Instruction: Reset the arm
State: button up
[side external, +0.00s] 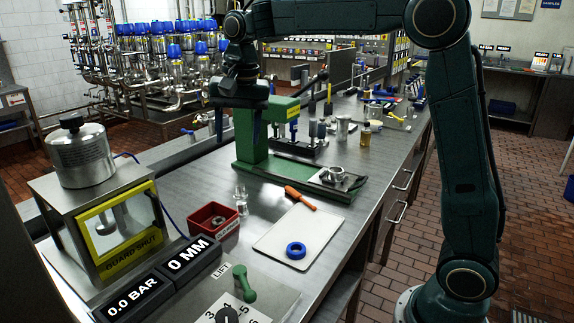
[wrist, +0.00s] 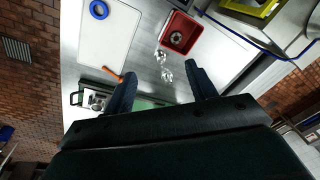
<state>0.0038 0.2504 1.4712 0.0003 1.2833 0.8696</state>
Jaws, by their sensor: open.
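My gripper (side external: 252,122) hangs above the steel bench (side external: 205,178) near the green press (side external: 252,140) in the side view. In the wrist view my gripper (wrist: 162,85) has its two dark fingers spread apart, with nothing held between them. My dark green arm reaches in from the right side of the side view. The gripper partly hides the press in both views.
A guarded machine (side external: 105,215), display boxes (side external: 160,280) and a green lever (side external: 244,282) are in front. Bottles (side external: 366,134) and tools stand farther back.

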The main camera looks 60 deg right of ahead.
jog(key=s+r+n+t, duration=0.2)
jog(key=s+n, duration=0.3)
jog(key=s, duration=1)
jog(key=s+f+n+t, duration=0.2)
jog(key=s+f+n, duration=0.3)
jog(key=s, duration=0.8)
jog(key=shift+f, duration=0.85)
